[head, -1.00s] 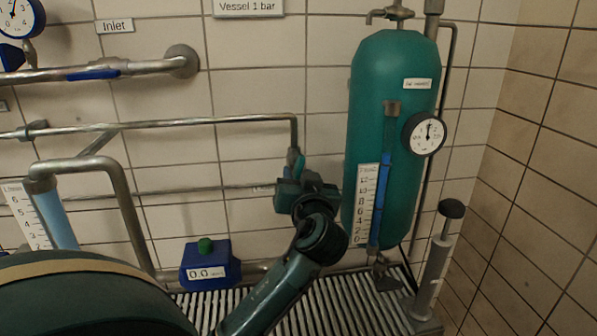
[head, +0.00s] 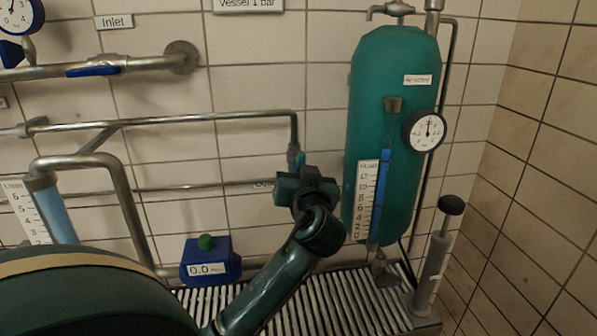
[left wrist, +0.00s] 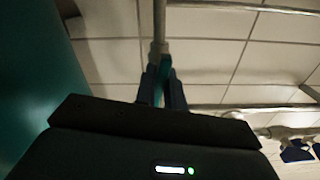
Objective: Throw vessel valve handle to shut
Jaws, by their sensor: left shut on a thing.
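The vessel valve handle (head: 297,158) is a small teal-blue piece at the lower end of a thin grey pipe, left of the green vessel (head: 388,70). My left gripper (head: 294,172) is at this handle, and its hand hides most of it in the head view. In the left wrist view, the two dark fingers of the left gripper (left wrist: 161,90) are shut on the handle (left wrist: 160,78), just below the vertical pipe. The handle's exact angle is hard to tell. My right gripper is not in view.
A round gauge (head: 424,130) and a level scale (head: 366,200) are on the vessel. A hand pump (head: 436,255) stands at the right. A blue box reading 0.0 (head: 208,262) sits below left. An inlet pipe with a blue lever (head: 92,71) runs along the tiled wall.

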